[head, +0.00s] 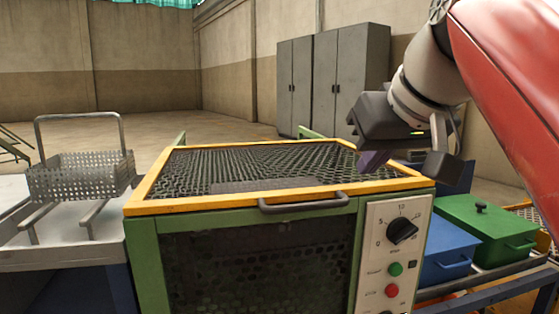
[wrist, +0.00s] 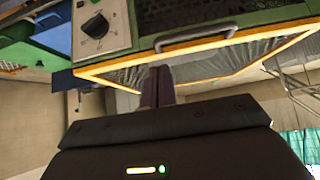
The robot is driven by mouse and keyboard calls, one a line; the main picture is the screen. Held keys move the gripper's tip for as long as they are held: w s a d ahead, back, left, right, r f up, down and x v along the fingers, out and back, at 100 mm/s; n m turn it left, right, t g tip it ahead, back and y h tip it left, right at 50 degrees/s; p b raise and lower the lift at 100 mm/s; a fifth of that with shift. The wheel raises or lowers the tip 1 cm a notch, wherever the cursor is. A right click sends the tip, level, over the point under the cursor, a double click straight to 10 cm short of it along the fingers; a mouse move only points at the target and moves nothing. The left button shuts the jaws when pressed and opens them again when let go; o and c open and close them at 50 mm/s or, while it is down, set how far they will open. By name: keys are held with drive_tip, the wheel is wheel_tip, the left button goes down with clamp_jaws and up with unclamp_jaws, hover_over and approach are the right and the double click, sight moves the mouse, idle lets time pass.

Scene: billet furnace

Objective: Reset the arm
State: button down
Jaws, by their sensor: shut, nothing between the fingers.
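My gripper (head: 374,160) hangs from my arm at the upper right of the head view, above the right rear part of the furnace lid. In the wrist view my gripper (wrist: 158,74) shows its two fingers together and empty, pointing toward the furnace. The furnace (head: 142,256) is a green box with a yellow-framed mesh lid (head: 255,196) on top, which lies closed. A grey bar handle (head: 303,204) runs along the lid's front edge. The control panel (head: 397,226) has a black dial, a green button and a red button.
A perforated metal basket (head: 82,178) with a tall handle stands on a pale table (head: 50,256) at left. A blue box (head: 447,250) and a green lidded box (head: 487,232) sit on a rack at right. Grey cabinets (head: 333,80) stand behind. Open floor lies behind the furnace.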

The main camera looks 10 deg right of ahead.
drive_tip(key=s+a+f+g, duration=0.1)
drive_tip(key=s+a+f, duration=0.1)
drive_tip(key=f, duration=0.9)
drive_tip(key=s+a+f+g, duration=0.1)
drive_tip(key=s+a+f, duration=0.1)
drive_tip(key=f, duration=0.9)
drive_tip(key=s+a+f+g, duration=0.1)
drive_tip(key=s+a+f, duration=0.1)
drive_tip(key=f, duration=0.9)
drive_tip(key=shift+s+a+f, duration=0.2)
drive_tip(key=shift+s+a, duration=0.15)
drive_tip(key=shift+a, duration=0.2)
